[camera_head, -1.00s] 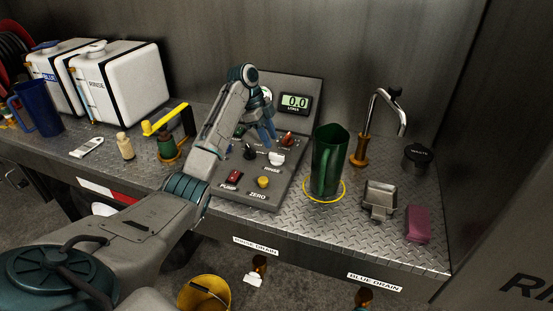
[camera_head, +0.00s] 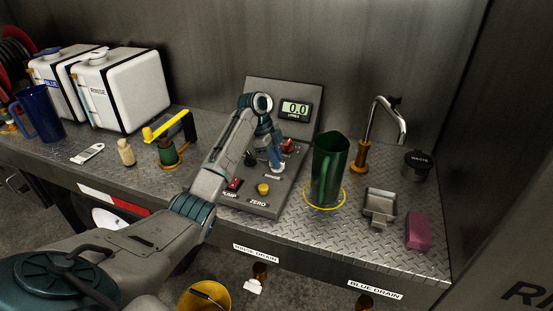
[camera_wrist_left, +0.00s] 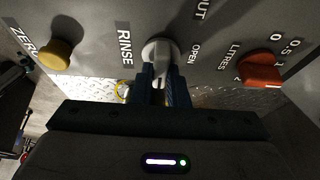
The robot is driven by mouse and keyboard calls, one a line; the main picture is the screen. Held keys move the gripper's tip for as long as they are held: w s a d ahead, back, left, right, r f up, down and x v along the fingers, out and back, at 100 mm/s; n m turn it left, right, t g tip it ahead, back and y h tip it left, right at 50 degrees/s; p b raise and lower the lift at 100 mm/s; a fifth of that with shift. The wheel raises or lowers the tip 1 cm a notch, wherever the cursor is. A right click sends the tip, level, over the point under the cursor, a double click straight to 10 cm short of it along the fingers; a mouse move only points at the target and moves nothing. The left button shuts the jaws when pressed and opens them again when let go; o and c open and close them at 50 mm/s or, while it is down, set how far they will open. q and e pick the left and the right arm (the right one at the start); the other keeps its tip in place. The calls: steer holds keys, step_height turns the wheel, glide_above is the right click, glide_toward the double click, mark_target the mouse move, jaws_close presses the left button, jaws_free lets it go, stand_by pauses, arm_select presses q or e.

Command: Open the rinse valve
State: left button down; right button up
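The rinse valve is a small white-grey knob with a lever handle (camera_wrist_left: 160,55) on the sloped grey panel (camera_head: 257,210). In the left wrist view it sits between the words RINSE and OPEN, with a partly cut-off label above. My left gripper (camera_head: 275,168) is at the knob, and its two blue fingers (camera_wrist_left: 163,88) stand close together on either side of the handle. They appear shut on it, though the contact is partly hidden. In the head view the gripper covers most of the knob. My right gripper is not in view.
The panel also bears a red pump switch (camera_head: 234,184), a yellow zero button (camera_head: 263,189), a red knob (camera_wrist_left: 261,70) and a display (camera_head: 296,110) reading 0.0. A green jug (camera_head: 328,168) stands close on the right. A yellow-handled device (camera_head: 168,150) is left.

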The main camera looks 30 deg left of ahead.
arm_select(q)
steer(key=shift+r+n+t+p, duration=0.2)
steer(key=shift+n+t+p, duration=0.1)
steer(key=shift+n+p, duration=0.6)
steer(key=n+t+y+p, duration=0.1)
steer(key=n+p, duration=0.2)
steer(key=n+y+p, duration=0.1)
steer(key=n+p, duration=0.3)
steer(key=n+t+y+p, duration=0.1)
steer(key=n+p, duration=0.2)
steer(key=p, duration=0.1)
steer(key=shift+s+d+r+t, duration=0.1)
steer(key=shift+d+t, duration=0.05)
steer(key=shift+t, duration=0.15)
steer(key=n+y+p, duration=0.1)
steer(key=n+p, duration=0.1)
steer(key=n, duration=0.1)
steer(key=shift+f+n+y+p, duration=0.25)
steer(key=shift+n+y+p, duration=0.35)
steer(key=shift+n, duration=1.2)
steer(key=c, duration=1.4)
jaws_free()
steer(key=shift+c, duration=0.2)
steer(key=shift+r, duration=0.1)
